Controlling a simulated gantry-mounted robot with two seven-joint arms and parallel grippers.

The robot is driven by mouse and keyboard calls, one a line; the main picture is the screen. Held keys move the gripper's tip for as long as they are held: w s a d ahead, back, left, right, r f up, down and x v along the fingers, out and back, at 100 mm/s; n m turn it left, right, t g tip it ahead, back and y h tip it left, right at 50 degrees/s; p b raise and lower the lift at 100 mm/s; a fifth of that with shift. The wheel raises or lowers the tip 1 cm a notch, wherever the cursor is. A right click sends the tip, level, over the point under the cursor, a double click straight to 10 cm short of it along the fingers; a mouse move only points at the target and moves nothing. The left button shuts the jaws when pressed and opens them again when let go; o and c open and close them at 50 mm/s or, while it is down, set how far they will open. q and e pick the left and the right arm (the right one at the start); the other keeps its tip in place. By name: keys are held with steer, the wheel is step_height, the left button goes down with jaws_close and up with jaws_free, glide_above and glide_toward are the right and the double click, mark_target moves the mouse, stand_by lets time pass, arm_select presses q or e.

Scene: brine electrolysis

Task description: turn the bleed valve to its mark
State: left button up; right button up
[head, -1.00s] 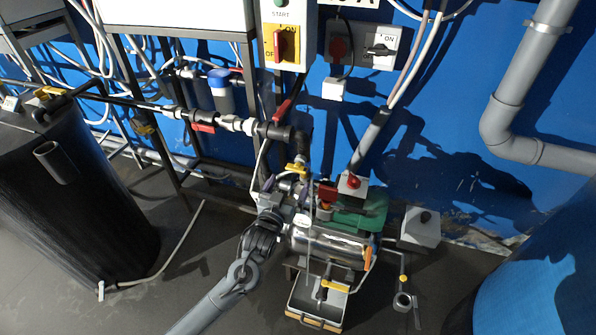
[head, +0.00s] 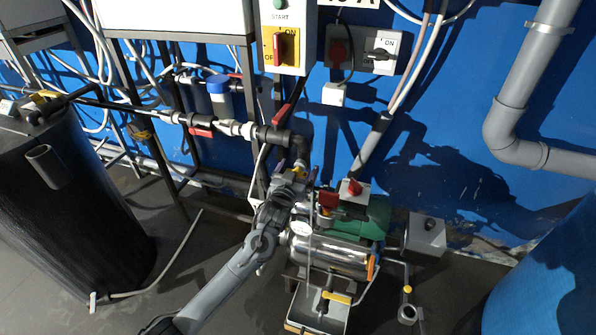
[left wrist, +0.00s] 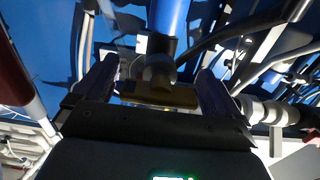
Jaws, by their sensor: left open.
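My left gripper (head: 294,178) is at the pipework just left of the pump, close to a small yellow valve handle (head: 299,169) on the vertical black pipe. That handle is partly hidden by the gripper, and its mark cannot be made out. In the left wrist view my left gripper (left wrist: 156,88) is open, with a dark fitting and a dull yellow-brown bar (left wrist: 158,96) between its fingers. Contact cannot be told. No label shows which valve is the bleed valve. My right gripper is not in view.
The steel-and-green pump (head: 335,255) stands right of my gripper, with a red knob box above it. A yellow-handled valve (head: 338,298) is over a tray below. Red-handled valves (head: 201,132) sit on the pipe to the left. A black tank (head: 80,220) stands at left.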

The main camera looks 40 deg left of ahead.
arm_select(q)
steer(key=c, duration=1.1)
steer(key=shift+o, duration=0.2)
steer(key=shift+n+p, duration=7.05)
steer(key=shift+n, duration=2.05)
